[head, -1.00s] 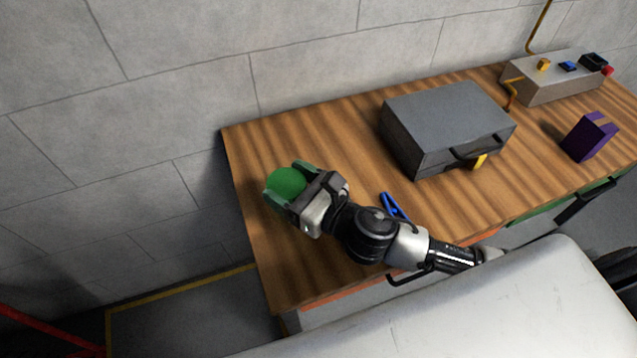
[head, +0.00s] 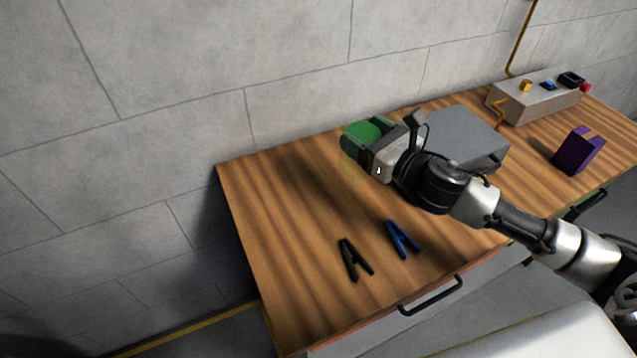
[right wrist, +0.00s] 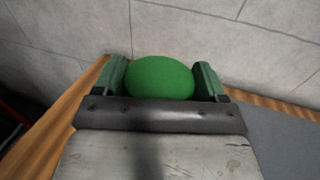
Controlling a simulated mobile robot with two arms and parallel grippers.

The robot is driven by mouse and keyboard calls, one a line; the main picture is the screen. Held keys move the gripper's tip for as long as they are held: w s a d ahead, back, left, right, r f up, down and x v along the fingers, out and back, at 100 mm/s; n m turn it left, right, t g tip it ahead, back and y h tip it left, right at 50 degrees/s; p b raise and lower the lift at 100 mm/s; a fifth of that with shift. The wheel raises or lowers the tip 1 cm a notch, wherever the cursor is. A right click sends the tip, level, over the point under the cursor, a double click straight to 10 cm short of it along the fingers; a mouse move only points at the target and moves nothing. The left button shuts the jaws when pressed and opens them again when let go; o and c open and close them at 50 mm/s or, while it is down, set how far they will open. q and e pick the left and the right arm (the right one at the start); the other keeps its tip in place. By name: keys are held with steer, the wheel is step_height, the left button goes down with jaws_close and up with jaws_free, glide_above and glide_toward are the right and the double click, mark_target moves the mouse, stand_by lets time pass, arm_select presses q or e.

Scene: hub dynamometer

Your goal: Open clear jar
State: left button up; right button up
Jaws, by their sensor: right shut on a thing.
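My right gripper (head: 358,142) is shut on a round green lid (head: 364,132), which I take to be the jar's lid. It holds the lid above the back of the bench, left of the grey case. In the right wrist view the smooth green lid (right wrist: 160,77) sits between the two green-padded fingers. A faint yellowish, see-through patch shows just below the lid in the head view; I cannot tell whether it is the clear jar's body. My left gripper is not in view.
The wooden bench (head: 270,210) is clear at its left. A black clip (head: 354,260) and a blue clip (head: 402,240) lie near the front. The grey case (head: 465,130) is partly behind my arm. A purple block (head: 577,150) and a control box (head: 535,100) stand right.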

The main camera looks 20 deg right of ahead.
steer(key=shift+w+d+r, duration=0.15)
steer(key=shift+w+d, duration=0.05)
steer(key=shift+d, duration=0.1)
steer(key=shift+w+a+f+p, duration=0.1)
steer(key=shift+w+a+f, duration=1.25)
steer(key=shift+f, duration=0.45)
steer(key=shift+w+a+f+p, duration=0.1)
steer(key=shift+w+a+f, duration=0.9)
steer(key=shift+a+f, duration=0.65)
steer(key=shift+w+a+f+p, duration=0.1)
steer(key=shift+w+a+f, duration=1.2)
steer(key=shift+f, duration=0.6)
steer(key=shift+s+f, duration=0.1)
steer(key=shift+s, duration=0.05)
steer(key=o, duration=1.3)
steer(key=shift+f, duration=0.15)
steer(key=o, duration=0.4)
